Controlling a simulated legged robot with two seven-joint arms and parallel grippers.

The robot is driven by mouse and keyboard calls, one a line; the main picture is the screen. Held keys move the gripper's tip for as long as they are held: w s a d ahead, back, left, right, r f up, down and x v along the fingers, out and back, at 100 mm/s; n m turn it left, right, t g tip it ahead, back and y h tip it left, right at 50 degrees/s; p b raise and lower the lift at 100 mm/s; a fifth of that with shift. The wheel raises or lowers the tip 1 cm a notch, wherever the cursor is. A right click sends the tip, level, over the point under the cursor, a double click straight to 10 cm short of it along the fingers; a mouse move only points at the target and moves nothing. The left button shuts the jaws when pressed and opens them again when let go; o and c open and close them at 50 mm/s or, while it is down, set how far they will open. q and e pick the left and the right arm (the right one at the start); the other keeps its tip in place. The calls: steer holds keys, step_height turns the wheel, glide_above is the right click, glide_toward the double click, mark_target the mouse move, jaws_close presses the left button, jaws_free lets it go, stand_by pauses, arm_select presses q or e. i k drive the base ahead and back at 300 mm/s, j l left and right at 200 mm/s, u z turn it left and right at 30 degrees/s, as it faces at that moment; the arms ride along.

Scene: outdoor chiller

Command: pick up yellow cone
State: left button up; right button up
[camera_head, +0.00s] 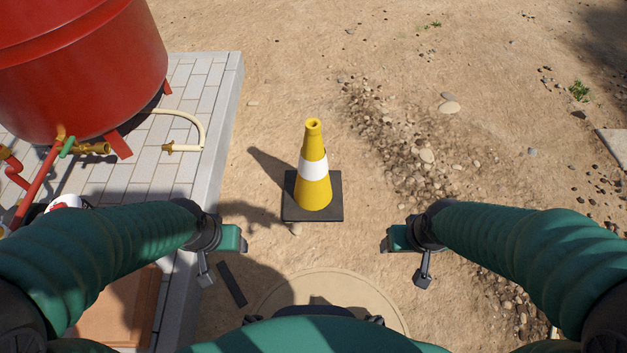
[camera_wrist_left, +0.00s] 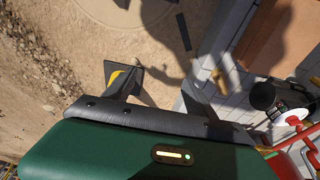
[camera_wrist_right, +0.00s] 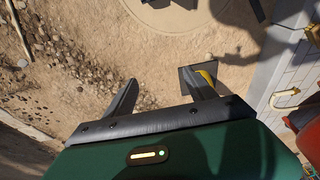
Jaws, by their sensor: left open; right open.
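The yellow cone (camera_head: 313,185) stands upright on its square black base on sandy ground, with a white band around its middle. My left gripper (camera_head: 244,239) is to the left of the cone and nearer to me, apart from it. My right gripper (camera_head: 384,243) is to the right and nearer, also apart. In the left wrist view, part of the cone (camera_wrist_left: 114,77) and its base show behind the spread fingers (camera_wrist_left: 155,98). In the right wrist view, the cone (camera_wrist_right: 207,78) is partly hidden behind one finger; the fingers (camera_wrist_right: 165,98) are apart and empty.
A large red tank (camera_head: 80,70) stands on a raised paved slab (camera_head: 225,110) at the left, with a hose (camera_head: 190,120) and pipes. A round cover (camera_head: 285,293) lies in the ground in front of me. Stones (camera_head: 427,156) are scattered at the right. Ground around the cone is mostly clear.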

mark_target(312, 193)
steer(key=l+u, duration=0.45)
steer(key=l, duration=0.75)
steer(key=u, duration=1.2)
